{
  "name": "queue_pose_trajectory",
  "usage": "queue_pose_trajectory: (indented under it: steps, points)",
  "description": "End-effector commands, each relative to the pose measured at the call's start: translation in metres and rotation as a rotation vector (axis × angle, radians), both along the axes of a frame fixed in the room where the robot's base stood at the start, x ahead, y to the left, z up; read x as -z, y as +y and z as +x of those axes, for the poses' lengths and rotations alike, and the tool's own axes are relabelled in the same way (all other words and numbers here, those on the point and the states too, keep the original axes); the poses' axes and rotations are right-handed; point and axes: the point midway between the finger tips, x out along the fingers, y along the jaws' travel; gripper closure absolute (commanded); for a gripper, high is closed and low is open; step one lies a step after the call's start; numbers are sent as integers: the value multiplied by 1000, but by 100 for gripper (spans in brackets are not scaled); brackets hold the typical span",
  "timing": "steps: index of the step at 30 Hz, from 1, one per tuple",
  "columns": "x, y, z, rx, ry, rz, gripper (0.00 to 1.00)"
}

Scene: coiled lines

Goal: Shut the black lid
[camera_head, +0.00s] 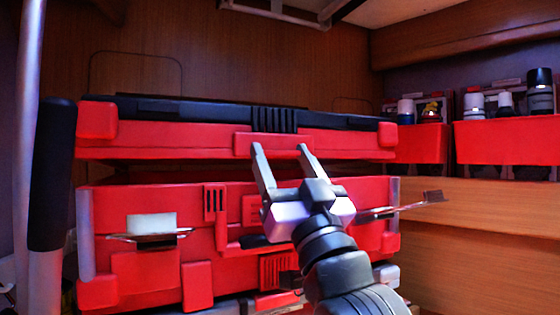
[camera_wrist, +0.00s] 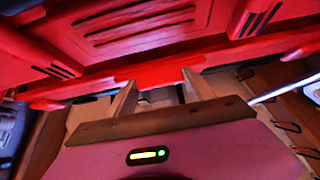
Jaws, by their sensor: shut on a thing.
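The black lid (camera_head: 205,112) tops a large red toolbox in the head view, with a red rim and red corner blocks. It is partly raised: a dark gap shows between its rim and the red box body (camera_head: 150,265). My gripper (camera_head: 280,148) reaches up from the lower right to the middle of the lid's front edge. Its two fingers stand apart, on either side of the red front tab (camera_wrist: 152,75), as the wrist view shows. The gripper (camera_wrist: 157,86) is shut on that tab. The lid's far edge and hinges are hidden.
Open metal latches stick out at the box front, one at the left (camera_head: 150,236) and one at the right (camera_head: 405,206). A pole with a black sleeve (camera_head: 52,175) stands close at the left. Red bins (camera_head: 505,142) with bottles sit on a wooden ledge at the right.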

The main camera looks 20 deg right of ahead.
Motion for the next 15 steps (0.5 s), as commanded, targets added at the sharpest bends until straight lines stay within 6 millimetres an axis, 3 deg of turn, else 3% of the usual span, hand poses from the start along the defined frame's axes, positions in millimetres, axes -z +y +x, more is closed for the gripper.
queue_pose_trajectory:
  steps: [1,6,15]
  points:
    - [19,3,2,-7,6,0,100]
    - [41,3,2,-6,4,0,100]
    - [49,4,3,-4,9,-1,100]
